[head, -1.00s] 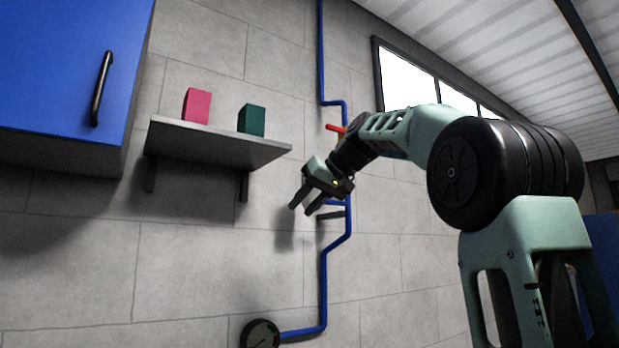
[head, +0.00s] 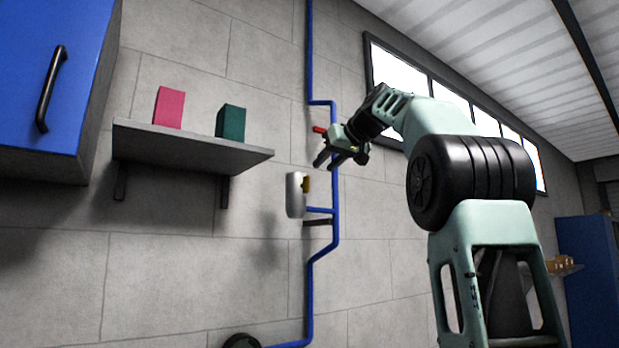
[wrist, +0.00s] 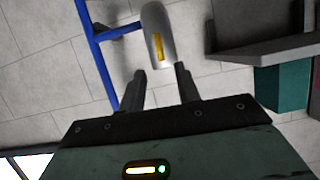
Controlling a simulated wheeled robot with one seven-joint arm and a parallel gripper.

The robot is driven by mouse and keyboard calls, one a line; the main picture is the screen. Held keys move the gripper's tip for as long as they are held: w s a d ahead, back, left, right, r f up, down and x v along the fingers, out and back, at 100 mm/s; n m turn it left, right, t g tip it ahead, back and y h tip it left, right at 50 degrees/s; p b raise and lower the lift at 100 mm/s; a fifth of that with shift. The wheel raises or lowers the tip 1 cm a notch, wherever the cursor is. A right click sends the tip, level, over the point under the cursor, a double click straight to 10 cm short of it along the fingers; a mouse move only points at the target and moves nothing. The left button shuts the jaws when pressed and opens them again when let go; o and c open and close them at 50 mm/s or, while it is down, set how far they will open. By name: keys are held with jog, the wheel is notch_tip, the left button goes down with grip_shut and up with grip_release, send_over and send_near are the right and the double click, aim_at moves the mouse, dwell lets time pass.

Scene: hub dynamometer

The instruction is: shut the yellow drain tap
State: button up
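The yellow drain tap (head: 306,184) is a small yellow lever on the right side of a pale grey, rounded cylinder (head: 294,196), which joins the blue pipe on the wall. In the wrist view the yellow lever (wrist: 158,46) lies along the face of the cylinder (wrist: 154,18), just beyond the fingertips and between their lines. My gripper (head: 327,161) is above and slightly right of the tap in the head view. Its two fingers (wrist: 160,70) are apart with nothing between them. It does not appear to touch the tap.
A red handle (head: 320,129) sits on the blue pipe (head: 322,252) close behind my gripper. A grey shelf (head: 190,148) with a pink block (head: 169,107) and a green block (head: 231,122) is to the left. A blue cabinet (head: 25,100) hangs further left.

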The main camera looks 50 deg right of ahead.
aim_at(308, 181)
jog(key=p+x, duration=0.2)
jog(key=x, duration=0.6)
jog(key=shift+w, duration=0.3)
grip_shut()
